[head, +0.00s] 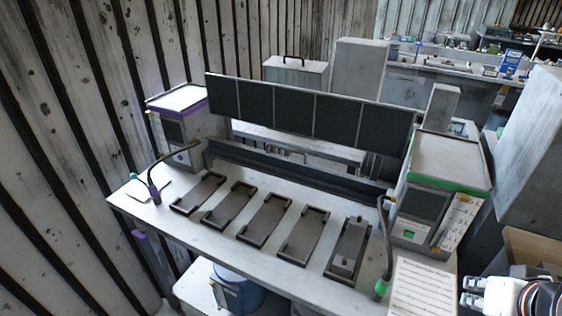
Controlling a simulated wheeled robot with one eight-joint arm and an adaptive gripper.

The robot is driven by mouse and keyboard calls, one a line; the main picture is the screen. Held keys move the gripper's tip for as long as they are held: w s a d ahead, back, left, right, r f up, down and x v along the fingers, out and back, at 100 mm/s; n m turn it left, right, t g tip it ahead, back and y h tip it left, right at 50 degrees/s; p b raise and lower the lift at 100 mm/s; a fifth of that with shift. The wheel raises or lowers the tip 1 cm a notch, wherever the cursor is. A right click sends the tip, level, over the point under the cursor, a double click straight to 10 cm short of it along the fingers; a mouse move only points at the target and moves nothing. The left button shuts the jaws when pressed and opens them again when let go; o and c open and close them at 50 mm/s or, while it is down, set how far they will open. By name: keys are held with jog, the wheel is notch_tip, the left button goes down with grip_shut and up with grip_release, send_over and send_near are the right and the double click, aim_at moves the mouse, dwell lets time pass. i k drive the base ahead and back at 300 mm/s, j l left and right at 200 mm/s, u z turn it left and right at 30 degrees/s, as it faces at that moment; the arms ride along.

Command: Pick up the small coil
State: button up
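I cannot make out a small coil for certain. The rightmost dark tray (331,273) on the white workbench holds a grey, elongated part (350,243) with a small upright piece near its front end. This part is too small in view to identify. My gripper (468,293) shows at the lower right corner as pale, blocky parts beside dark cabling. It is to the right of the bench and apart from the trays. I see nothing held in it, but its fingers are too unclear to judge.
Several similar trays (264,218) stand in a row on the bench (135,205) and look empty. A purple-trimmed box (180,115) and a green-trimmed box (440,185) flank dark panels (300,115). Curved dark hoses rise at both ends. A sheet (425,290) lies front right.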

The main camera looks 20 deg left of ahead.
aim_at(343, 263)
jog(key=i+j+u, duration=0.1)
jog(key=u, duration=0.35)
jog(key=i+j+u, duration=0.1)
jog(key=j+u, duration=0.15)
jog(key=u, duration=0.2)
jog(key=i+u, duration=0.1)
jog(key=i+j, duration=0.05)
